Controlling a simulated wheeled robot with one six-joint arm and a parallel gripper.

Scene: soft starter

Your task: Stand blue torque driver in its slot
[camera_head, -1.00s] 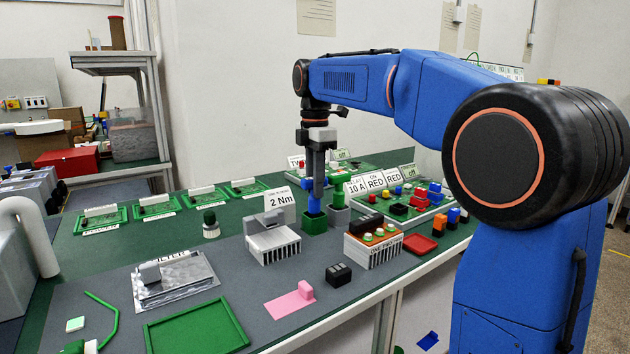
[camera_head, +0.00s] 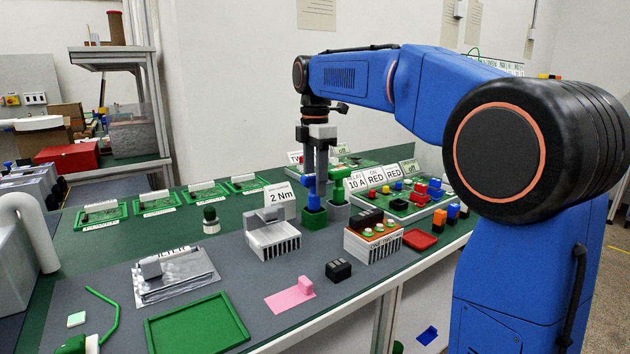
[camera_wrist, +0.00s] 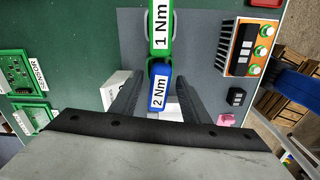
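The blue torque driver (camera_head: 313,201) stands upright at the small square holder (camera_head: 314,220) behind the grey finned block, with its lower end hidden inside it. In the wrist view its blue top (camera_wrist: 159,86) carries a 2 Nm label. My gripper (camera_head: 316,176) is above it, pointing down. In the wrist view the fingers (camera_wrist: 157,108) are spread on either side of the driver, with gaps visible. A green torque driver (camera_head: 339,185), labelled 1 Nm in the wrist view (camera_wrist: 160,30), stands right beside it in a grey holder (camera_head: 338,212).
A 2 Nm sign (camera_head: 279,199) stands behind the finned block (camera_head: 272,236). An orange-topped block (camera_head: 374,240) with green buttons stands to the right. A parts tray (camera_head: 408,212) lies beyond it. A green tray (camera_head: 197,325) lies near the front edge.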

